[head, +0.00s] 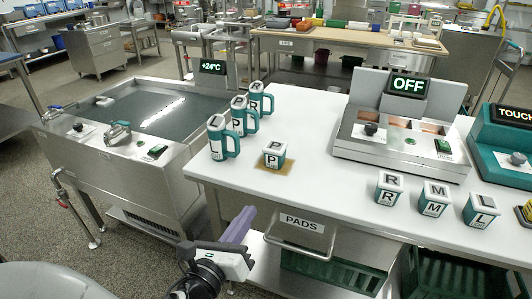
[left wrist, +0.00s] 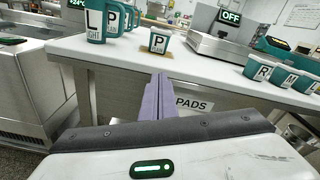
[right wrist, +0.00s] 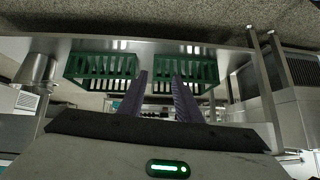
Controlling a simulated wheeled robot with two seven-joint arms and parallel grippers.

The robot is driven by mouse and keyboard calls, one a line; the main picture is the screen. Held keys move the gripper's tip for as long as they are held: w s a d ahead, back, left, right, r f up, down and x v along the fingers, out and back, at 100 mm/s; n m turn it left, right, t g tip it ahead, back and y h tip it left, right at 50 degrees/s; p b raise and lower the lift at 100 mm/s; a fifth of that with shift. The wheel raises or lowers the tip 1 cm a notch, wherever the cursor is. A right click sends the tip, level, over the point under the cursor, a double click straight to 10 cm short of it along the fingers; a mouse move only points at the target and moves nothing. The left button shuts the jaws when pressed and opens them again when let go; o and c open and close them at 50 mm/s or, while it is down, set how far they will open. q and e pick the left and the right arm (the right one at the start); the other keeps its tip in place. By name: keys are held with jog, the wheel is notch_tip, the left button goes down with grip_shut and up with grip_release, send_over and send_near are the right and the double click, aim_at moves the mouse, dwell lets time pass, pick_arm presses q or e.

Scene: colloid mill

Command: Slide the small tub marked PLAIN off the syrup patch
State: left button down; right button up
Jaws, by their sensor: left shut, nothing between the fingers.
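The small teal-and-white tub marked P (head: 274,158) stands upright on the amber syrup patch (head: 290,168) on the white counter. It also shows in the left wrist view (left wrist: 159,41). My left gripper (head: 249,210) has purple fingers pressed together with nothing between them. It is in front of the counter's near edge, apart from the tub and nearer to me. In the left wrist view the closed fingers (left wrist: 161,76) point toward the tub. My right gripper (right wrist: 160,74) shows only in its own wrist view, fingers apart and empty, facing green crates.
Teal jugs (head: 222,140) stand left of the tub. Small tubs marked R (head: 389,189), M (head: 434,200) and L (head: 481,209) stand to its right. A machine reading OFF (head: 400,140) sits behind them. A PADS drawer (head: 301,224) is below. Counter between P and R is clear.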

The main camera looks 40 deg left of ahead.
pick_arm(q)
notch_tip(320, 180, up, 3)
jog(key=m, duration=0.3)
jog(key=m+p, duration=0.1)
jog(key=p, duration=0.2)
send_near(271, 158)
jog(key=shift+t+y, duration=0.3)
jog(key=x, duration=0.6)
jog(key=shift+w+d+f, duration=0.15)
jog(key=shift+w+f, duration=0.1)
jog(key=shift+f, duration=0.1)
pick_arm(e)
jog(key=shift+d+r, duration=0.2)
jog(key=shift+r, duration=0.3)
jog(key=shift+d+r, duration=0.2)
jog(key=shift+r, duration=0.25)
jog(key=shift+w, duration=0.1)
jog(key=shift+r, duration=0.1)
